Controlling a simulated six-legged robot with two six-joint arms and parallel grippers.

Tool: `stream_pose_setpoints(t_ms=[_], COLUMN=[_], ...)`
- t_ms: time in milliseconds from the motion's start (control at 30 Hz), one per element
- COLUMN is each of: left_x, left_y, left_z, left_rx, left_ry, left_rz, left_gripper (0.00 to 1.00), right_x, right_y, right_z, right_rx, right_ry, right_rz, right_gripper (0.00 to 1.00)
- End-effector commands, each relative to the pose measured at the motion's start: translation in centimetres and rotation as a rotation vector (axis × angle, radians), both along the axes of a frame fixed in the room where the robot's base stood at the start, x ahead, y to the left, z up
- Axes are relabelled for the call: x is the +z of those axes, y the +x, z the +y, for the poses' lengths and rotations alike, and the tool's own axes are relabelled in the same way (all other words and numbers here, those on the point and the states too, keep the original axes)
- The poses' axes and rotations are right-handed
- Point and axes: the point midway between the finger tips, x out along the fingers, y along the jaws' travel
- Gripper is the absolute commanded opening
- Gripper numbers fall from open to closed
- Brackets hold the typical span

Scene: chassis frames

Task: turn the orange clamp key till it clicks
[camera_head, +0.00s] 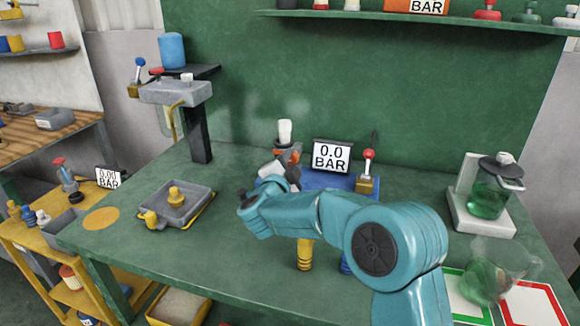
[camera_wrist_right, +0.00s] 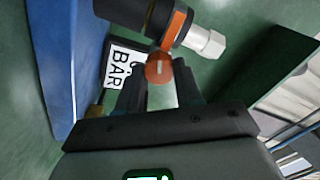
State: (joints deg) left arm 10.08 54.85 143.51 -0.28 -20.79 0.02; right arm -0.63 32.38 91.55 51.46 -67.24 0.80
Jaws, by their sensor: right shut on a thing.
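The orange clamp key (camera_wrist_right: 160,68) shows in the right wrist view, with its round end between the fingers of my right gripper (camera_wrist_right: 162,85). That gripper is shut on it. The key joins an orange band around a dark cylinder (camera_wrist_right: 133,12) with a pale fitting (camera_wrist_right: 207,42). In the head view the orange part (camera_head: 291,153) shows below a white-topped piece (camera_head: 285,132), left of the pressure display (camera_head: 331,157), which reads 0.0 BAR. My right gripper (camera_head: 280,168) is there, partly hiding the key. My left gripper is not in view.
A blue block (camera_head: 325,181) stands behind my right arm. A red-knobbed lever (camera_head: 368,165) is right of the display. A grey tray (camera_head: 180,208) lies to the left, and a beaker of green liquid (camera_head: 488,196) stands at the right. The front left bench top is mostly clear.

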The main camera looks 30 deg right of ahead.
Motion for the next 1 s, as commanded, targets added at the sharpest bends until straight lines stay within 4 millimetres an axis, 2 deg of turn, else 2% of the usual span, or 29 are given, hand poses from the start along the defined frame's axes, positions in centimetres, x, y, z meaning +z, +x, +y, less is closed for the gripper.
stream_pose_setpoints(t_ms=[333, 367, 400, 433, 767, 867, 1000], left_x=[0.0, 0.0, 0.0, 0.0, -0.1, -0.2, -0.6], left_y=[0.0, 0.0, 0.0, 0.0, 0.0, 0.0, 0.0], left_z=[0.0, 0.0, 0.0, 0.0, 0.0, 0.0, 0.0], left_rx=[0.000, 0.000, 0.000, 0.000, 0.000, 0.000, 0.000], left_ry=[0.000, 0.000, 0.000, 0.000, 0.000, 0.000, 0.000], left_rz=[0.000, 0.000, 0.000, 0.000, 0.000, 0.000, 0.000], left_gripper=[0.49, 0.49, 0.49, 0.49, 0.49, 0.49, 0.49], right_x=[0.0, 0.0, 0.0, 0.0, 0.0, 0.0, 0.0], right_y=[0.0, 0.0, 0.0, 0.0, -0.2, -1.0, -3.0], right_z=[0.0, 0.0, 0.0, 0.0, 0.3, 1.2, 3.7], right_rx=[-0.002, -0.002, -0.001, -0.001, 0.001, 0.001, 0.004], right_ry=[0.001, 0.001, 0.001, 0.001, 0.001, 0.000, 0.001], right_rz=[0.000, 0.000, -0.001, -0.001, 0.000, -0.001, 0.000], right_gripper=[0.05, 0.45, 0.58, 0.61, 0.61, 0.61, 0.61])
